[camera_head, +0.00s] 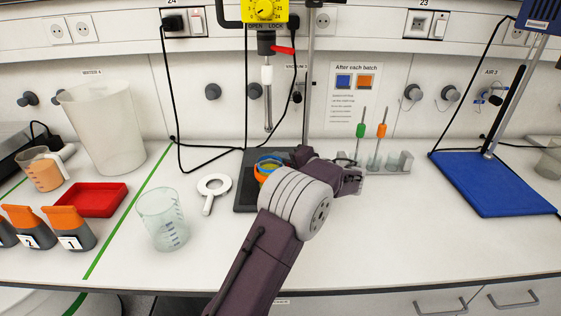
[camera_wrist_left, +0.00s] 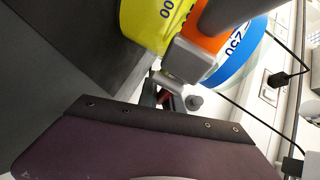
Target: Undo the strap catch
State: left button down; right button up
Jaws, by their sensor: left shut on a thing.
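A vessel (camera_head: 266,166) with a blue ring, an orange band and yellowish contents stands on a dark stirrer plate (camera_head: 246,196). My left arm reaches over the plate from the bottom, and its wrist hides part of the vessel. In the left wrist view, yellow, orange and blue bands (camera_wrist_left: 236,68) fill the top. A grey block (camera_wrist_left: 190,62), seemingly the strap catch, lies against the orange band. My left gripper (camera_wrist_left: 172,86) is shut on a small part beside this block; the grip is small and partly hidden. My right gripper is not in view.
A yellow-dialed overhead stirrer (camera_head: 265,12) hangs above the plate on a post. A rack (camera_head: 392,162) with screwdrivers stands right. The bench's right front is clear.

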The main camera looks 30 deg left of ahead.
pick_arm(q)
jog(key=d+m+t+h+b, duration=0.1)
jog(key=m+t+b, duration=0.1)
jog(key=b, duration=0.2)
jog(key=w+d+m+t+h+b, duration=0.1)
jog(key=m+t+h+b, duration=0.1)
jog(key=b, duration=0.2)
jog(key=w+d+m+t+h+b, duration=0.1)
jog(key=m+t+b, duration=0.1)
jog(key=t+b, duration=0.1)
jog(key=shift+d+f+m+h+b, duration=0.3)
jog(key=shift+b, duration=0.5)
jog(key=shift+w+d+r+m+t+h+b, duration=0.15)
jog(key=shift+d+m+t+h+b, duration=0.2)
jog(key=shift+m+t+h+b, duration=0.2)
jog(key=shift+d+r+m+t+h+b, duration=0.1)
jog(key=shift+d+m+t+h+b, duration=0.3)
jog(key=shift+h+b, duration=0.2)
jog(key=c, duration=1.5)
grip_release()
jog(key=v, duration=0.9)
